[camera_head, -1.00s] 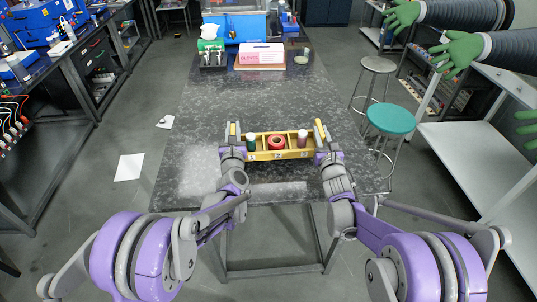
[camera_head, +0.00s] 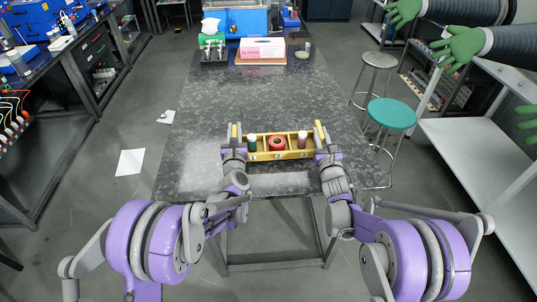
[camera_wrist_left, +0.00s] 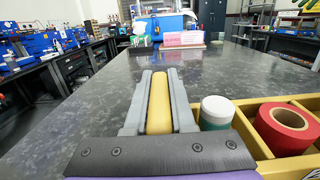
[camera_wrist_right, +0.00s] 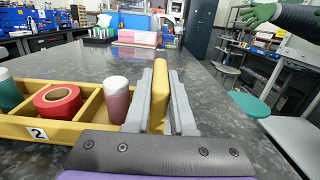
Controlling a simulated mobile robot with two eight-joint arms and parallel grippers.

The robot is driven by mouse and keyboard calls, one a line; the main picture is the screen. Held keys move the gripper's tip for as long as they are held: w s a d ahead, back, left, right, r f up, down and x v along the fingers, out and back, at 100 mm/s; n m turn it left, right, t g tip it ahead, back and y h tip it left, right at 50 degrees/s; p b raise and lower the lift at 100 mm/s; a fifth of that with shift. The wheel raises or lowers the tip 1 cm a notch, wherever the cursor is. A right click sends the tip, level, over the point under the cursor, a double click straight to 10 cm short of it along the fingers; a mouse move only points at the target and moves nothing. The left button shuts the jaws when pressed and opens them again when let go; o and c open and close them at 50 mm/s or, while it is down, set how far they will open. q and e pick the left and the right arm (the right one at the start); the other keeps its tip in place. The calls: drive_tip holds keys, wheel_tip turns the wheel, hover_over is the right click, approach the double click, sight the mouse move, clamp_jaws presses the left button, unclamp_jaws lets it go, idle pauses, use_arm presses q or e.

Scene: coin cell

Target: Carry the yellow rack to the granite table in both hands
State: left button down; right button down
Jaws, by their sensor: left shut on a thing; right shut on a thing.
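The yellow rack (camera_head: 262,155) is at the near end of the granite table (camera_head: 232,103), level between my two grippers. It holds a white-capped green bottle (camera_wrist_left: 217,112), a red tape roll (camera_head: 277,142) and a pink bottle with a white cap (camera_wrist_right: 116,98) in separate compartments. My left gripper (camera_wrist_left: 160,100) is shut on the rack's left handle (camera_wrist_left: 159,105). My right gripper (camera_wrist_right: 160,95) is shut on its right handle (camera_wrist_right: 160,95). Whether the rack's underside touches the tabletop is hidden.
A pink and white box (camera_head: 262,47) on a wooden board and a dark holder (camera_head: 213,50) stand at the table's far end. The middle of the table is clear. A teal stool (camera_head: 391,113) and a grey stool (camera_head: 377,61) stand at the right. Green-gloved hands (camera_head: 464,46) hang at upper right.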

use_arm(q)
drive_tip(key=shift+f, duration=0.5)
use_arm(e)
drive_tip(key=shift+f, duration=0.5)
use_arm(q)
drive_tip(key=c, duration=1.2)
unclamp_jaws()
drive_tip(key=shift+f, duration=0.15)
use_arm(e)
drive_tip(key=c, duration=1.2)
unclamp_jaws()
drive_tip(key=shift+f, duration=0.15)
use_arm(q)
drive_tip(key=o, duration=0.4)
use_arm(e)
drive_tip(key=o, duration=0.4)
use_arm(q)
drive_tip(key=shift+o, duration=0.2)
use_arm(e)
drive_tip(key=shift+o, duration=0.2)
use_arm(q)
drive_tip(key=shift+s, duration=0.1)
